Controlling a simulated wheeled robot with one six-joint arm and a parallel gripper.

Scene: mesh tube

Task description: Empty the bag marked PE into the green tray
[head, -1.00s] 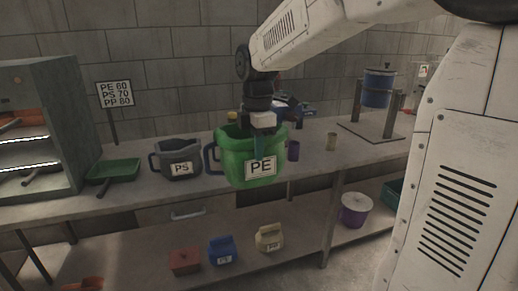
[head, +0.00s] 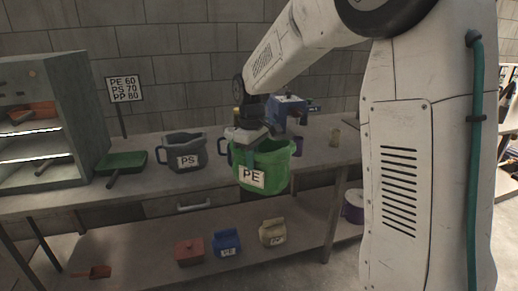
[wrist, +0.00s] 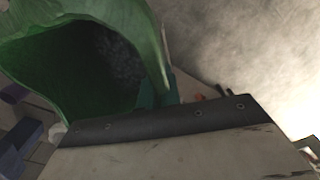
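The green bag marked PE (head: 277,168) hangs in front of the workbench, open at the top and slightly tilted. My gripper (head: 247,154) is at its near rim and appears shut on it. In the wrist view the bag (wrist: 150,35) gapes open, with dark grainy material (wrist: 110,55) inside; a teal finger (wrist: 168,92) lies at its rim. The shallow green tray (head: 133,158) sits at the left of the bench, well left of the bag, with a dark scoop-like tool against it.
A grey PS jug (head: 183,146) stands between tray and bag. Another jug's handle (head: 222,148) shows behind the bag. A sign (head: 124,89) and cabinet (head: 80,100) stand left. The lower shelf holds a red box (head: 189,251), blue bag (head: 226,243) and cream PP bag (head: 272,232).

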